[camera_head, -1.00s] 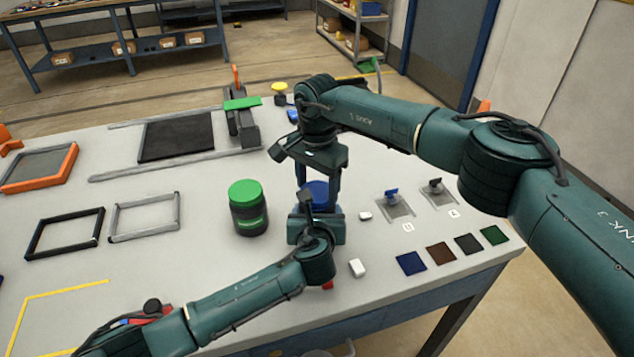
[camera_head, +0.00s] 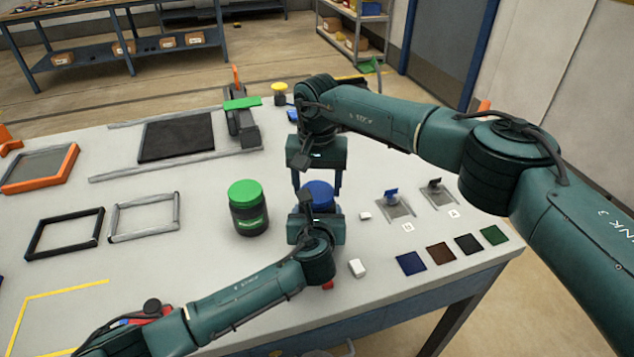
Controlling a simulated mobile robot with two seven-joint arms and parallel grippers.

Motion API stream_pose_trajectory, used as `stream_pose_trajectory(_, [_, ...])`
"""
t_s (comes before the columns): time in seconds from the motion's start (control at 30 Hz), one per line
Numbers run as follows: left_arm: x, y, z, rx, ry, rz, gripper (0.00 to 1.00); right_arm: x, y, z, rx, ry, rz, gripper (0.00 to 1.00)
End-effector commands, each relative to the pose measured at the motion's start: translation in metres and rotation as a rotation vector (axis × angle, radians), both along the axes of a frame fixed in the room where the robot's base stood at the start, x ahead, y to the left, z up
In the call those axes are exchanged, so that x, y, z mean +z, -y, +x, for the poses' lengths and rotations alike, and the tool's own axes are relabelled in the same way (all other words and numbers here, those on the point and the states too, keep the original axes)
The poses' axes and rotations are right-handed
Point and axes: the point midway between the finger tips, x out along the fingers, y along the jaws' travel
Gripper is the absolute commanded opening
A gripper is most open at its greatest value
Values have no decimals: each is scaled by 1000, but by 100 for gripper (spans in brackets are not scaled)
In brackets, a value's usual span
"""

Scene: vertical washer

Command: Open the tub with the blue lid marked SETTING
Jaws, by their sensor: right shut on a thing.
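The tub with the blue lid (camera_head: 319,196) stands on the table near the middle. Its body is mostly hidden behind my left gripper, and no lid marking can be read. My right gripper (camera_head: 317,188) points down from above, with one finger on each side of the blue lid, shut on it. My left gripper (camera_head: 316,214) is low at the near side of the tub, at body height. Its fingertips are hidden by its own body, so its grip cannot be seen.
A dark tub with a green lid (camera_head: 245,195) stands just left. White blocks (camera_head: 357,268), small hinged plates (camera_head: 398,207) and coloured squares (camera_head: 411,263) lie to the right. Frames (camera_head: 144,217) lie left. The front table edge is close to my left arm.

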Motion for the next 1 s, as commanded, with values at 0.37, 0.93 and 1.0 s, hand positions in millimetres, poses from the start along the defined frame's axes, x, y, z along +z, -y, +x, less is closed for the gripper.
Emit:
stream_pose_trajectory(0.37, [0,0,0,1,-1,0,6,12,0,0,-1,1,1,36])
stream_pose_trajectory(0.93, [0,-1,0,1,-1,0,6,22,0,0,-1,0,1,36])
stream_pose_trajectory(1.0, [0,-1,0,1,-1,0,6,23,0,0,-1,0,1,36])
